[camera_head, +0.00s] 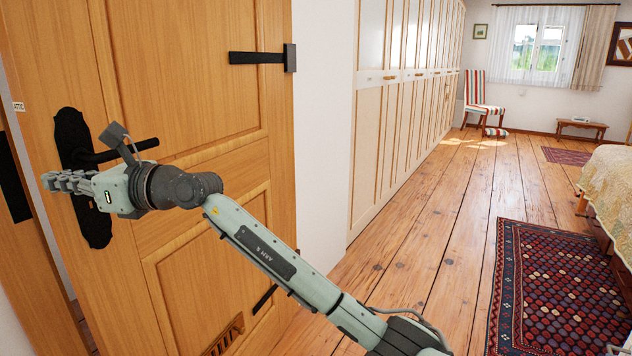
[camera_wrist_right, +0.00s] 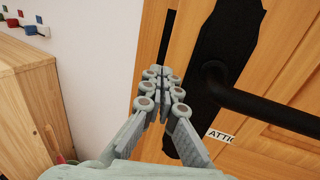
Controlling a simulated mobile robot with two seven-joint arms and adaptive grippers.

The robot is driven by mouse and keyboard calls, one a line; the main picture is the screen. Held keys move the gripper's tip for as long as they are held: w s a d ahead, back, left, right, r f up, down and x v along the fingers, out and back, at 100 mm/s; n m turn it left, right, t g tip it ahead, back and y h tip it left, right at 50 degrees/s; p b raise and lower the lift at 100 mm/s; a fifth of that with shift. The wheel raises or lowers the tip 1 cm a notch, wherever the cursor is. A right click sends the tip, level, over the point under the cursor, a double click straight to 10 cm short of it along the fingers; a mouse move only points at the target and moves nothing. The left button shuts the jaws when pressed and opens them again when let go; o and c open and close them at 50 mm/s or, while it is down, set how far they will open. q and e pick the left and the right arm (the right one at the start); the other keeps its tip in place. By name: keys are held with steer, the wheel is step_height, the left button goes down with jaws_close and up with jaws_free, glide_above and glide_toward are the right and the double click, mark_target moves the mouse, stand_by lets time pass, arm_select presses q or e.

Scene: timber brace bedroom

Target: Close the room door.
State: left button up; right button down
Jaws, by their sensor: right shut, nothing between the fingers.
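The room door (camera_head: 190,50) is a wooden panelled door at the left of the head view, standing ajar with a gap along its left edge. A black handle (camera_head: 128,150) on a black plate (camera_head: 72,130) is on its face. My right gripper (camera_head: 52,181) is shut and empty, in front of the plate's left side, below the handle. In the right wrist view the shut fingertips (camera_wrist_right: 164,75) appear beside the black plate (camera_wrist_right: 225,50), with the handle (camera_wrist_right: 270,108) to their right. I cannot tell whether they touch the door. My left gripper is not in view.
Black hinges (camera_head: 262,57) are at the door's right edge. Tall white wardrobes (camera_head: 375,130) line the wall beyond. The plank floor (camera_head: 430,215) is clear up to a patterned rug (camera_head: 560,290) and a bed (camera_head: 610,185). The wrist view shows a wooden cabinet (camera_wrist_right: 30,105).

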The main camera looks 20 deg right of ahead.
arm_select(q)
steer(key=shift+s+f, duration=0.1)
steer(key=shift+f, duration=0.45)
arm_select(e)
steer(key=shift+w+a, duration=0.6)
steer(key=shift+a, duration=0.05)
